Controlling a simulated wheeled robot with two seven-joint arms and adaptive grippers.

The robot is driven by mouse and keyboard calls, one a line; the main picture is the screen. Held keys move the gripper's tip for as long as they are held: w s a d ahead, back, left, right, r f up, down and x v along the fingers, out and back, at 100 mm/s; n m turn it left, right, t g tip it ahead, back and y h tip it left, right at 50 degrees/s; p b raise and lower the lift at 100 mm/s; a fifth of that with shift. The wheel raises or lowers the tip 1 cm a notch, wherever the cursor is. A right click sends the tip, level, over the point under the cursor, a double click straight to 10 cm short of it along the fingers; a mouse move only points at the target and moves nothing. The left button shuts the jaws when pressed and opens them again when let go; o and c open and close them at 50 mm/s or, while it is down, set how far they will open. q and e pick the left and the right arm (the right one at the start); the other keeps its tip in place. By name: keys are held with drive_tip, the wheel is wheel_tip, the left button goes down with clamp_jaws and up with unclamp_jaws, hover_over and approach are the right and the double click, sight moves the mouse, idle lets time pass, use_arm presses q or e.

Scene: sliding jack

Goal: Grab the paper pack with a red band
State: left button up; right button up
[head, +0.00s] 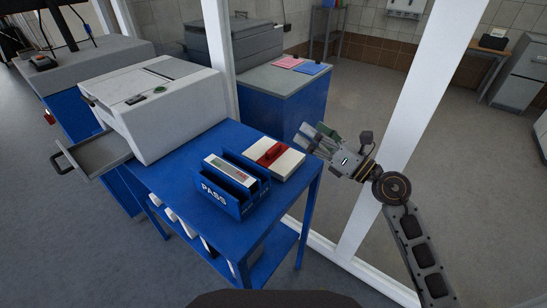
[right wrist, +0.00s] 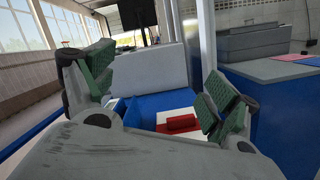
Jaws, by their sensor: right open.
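The white paper pack with a red band (head: 287,164) lies flat on the blue table, near its right edge in the head view. A raised red piece sits across its middle. It also shows in the right wrist view as a white slab with the red band (right wrist: 181,124), between the fingers and low in the picture, partly covered by the right finger. My right gripper (head: 314,139) is open and empty, just right of the pack and apart from it. Its green-padded fingers (right wrist: 155,88) are spread wide. My left gripper is not in view.
A blue PASS holder (head: 229,202) with a white and red item inside stands beside the pack. A white machine (head: 155,107) with an open drawer is behind it. A white post (head: 405,130) rises right of my right gripper. The blue table (head: 180,172) has bare room at its left.

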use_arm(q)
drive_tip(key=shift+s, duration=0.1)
use_arm(e)
wheel_tip(320, 180, down, 9)
drive_tip(key=w+n+g+h, duration=0.1)
drive_tip(key=n+g+h, duration=0.3)
drive_tip(key=n+g, duration=0.1)
drive_tip(key=shift+w+d+f+n, duration=0.15)
drive_tip(key=shift+w+d+n, duration=0.3)
drive_tip(key=shift+n, duration=0.15)
